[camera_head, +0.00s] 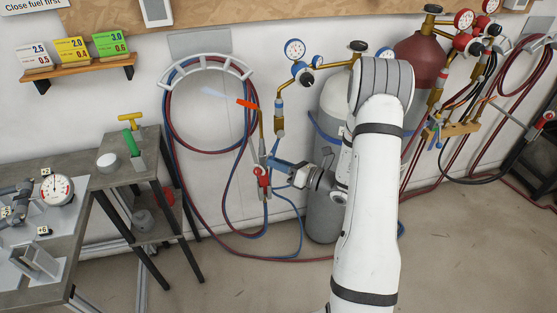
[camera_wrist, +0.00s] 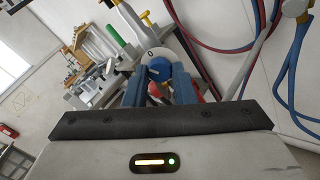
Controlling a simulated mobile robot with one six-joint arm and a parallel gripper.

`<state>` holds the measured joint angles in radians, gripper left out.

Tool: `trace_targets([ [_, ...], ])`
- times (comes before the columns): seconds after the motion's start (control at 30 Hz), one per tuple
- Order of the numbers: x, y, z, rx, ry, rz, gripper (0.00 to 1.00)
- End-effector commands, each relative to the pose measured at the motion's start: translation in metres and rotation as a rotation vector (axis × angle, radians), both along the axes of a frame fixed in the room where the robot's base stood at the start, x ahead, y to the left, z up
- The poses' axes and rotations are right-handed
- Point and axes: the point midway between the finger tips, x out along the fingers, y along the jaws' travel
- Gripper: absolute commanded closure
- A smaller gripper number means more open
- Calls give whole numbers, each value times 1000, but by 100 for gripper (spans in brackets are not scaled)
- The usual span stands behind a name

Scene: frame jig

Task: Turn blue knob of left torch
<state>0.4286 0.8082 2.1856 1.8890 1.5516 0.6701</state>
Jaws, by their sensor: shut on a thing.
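The left torch (camera_head: 262,178) hangs upright at the wall below the left hose rack, with red parts on its lower body. My gripper (camera_head: 272,163) reaches in from the right and meets the torch. In the wrist view the blue knob (camera_wrist: 159,69) sits between the two blue fingers of my gripper (camera_wrist: 159,82). The fingers are shut on the knob, one on each side. A round white dial marked 0 shows behind the knob. In the head view the fingers hide the blue knob.
Red and blue hoses (camera_head: 176,145) loop from the rack and trail to the floor. Gas cylinders (camera_head: 330,210) stand behind my arm. A small grey table (camera_head: 128,172) with a green-handled item stands to the left. An orange piece (camera_head: 247,104) with a pale bluish streak shows above the torch.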

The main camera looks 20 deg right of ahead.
Motion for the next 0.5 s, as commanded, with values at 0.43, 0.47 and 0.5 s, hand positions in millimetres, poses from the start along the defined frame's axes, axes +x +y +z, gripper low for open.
trace_targets([
  [0.43,0,1,2,272,266,0,99],
  [0.47,0,1,2,285,279,0,99],
  [0.5,0,1,2,302,296,1,99],
])
